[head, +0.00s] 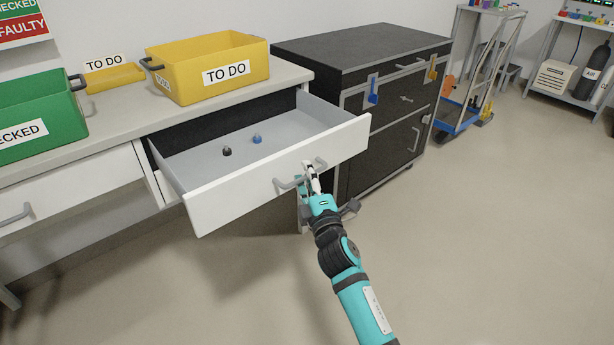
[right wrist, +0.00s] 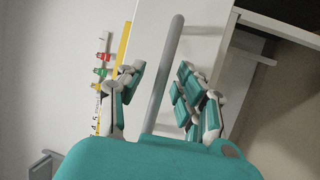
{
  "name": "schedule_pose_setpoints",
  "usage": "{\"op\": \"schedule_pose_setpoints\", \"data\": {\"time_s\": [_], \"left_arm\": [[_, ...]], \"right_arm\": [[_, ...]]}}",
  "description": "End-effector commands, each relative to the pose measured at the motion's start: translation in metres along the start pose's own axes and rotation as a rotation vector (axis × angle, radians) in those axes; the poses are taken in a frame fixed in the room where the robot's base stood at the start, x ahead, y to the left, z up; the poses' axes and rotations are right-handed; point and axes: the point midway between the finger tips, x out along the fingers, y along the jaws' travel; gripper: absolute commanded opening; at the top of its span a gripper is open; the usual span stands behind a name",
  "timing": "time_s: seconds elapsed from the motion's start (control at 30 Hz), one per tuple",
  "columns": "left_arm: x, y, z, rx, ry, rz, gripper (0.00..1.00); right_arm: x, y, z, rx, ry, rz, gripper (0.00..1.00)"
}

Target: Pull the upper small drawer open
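The upper small drawer (head: 270,178) stands pulled out from under the worktop, and its grey interior shows. A dark small object (head: 227,151) and a blue one (head: 257,139) lie inside it. Its grey bar handle (head: 284,184) is on the white front. My right gripper (head: 311,175) is at the handle. In the right wrist view, the fingers of my right gripper (right wrist: 160,92) stand apart on either side of the handle bar (right wrist: 167,70), with visible gaps, so it looks open around the bar. My left gripper is not in view.
A green bin (head: 40,110), a yellow TO DO bin (head: 205,75) and a yellow tray (head: 112,78) stand on the worktop (head: 110,128). A shut drawer (head: 70,195) is at left. A black cabinet (head: 385,130) stands close at right. The floor in front is clear.

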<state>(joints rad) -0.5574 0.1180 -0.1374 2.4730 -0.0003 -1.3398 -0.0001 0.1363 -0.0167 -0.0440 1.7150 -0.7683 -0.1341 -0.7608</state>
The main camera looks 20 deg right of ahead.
Motion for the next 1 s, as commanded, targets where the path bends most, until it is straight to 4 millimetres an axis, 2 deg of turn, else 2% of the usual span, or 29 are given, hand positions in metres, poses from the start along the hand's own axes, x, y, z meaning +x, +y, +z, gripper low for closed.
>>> {"op": "schedule_pose_setpoints", "data": {"time_s": [0.17, 0.27, 0.37, 0.7, 0.83, 1.0], "left_arm": [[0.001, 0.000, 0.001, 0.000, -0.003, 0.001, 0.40], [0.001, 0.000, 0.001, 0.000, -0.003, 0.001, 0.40], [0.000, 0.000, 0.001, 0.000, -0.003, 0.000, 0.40], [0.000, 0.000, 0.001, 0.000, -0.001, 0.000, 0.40], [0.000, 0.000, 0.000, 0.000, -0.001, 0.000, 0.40], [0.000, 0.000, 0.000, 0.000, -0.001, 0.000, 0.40]], "right_arm": [[-0.001, -0.001, 0.000, 0.001, 0.000, -0.001, 0.34], [-0.009, -0.002, 0.000, 0.002, 0.000, -0.003, 0.34], [-0.024, -0.002, 0.000, 0.002, -0.001, -0.004, 0.34], [-0.095, -0.001, 0.000, 0.002, -0.001, -0.004, 0.34], [-0.111, -0.001, 0.000, 0.002, 0.000, -0.002, 0.34], [-0.120, -0.001, 0.000, 0.001, -0.001, -0.001, 0.34]]}}
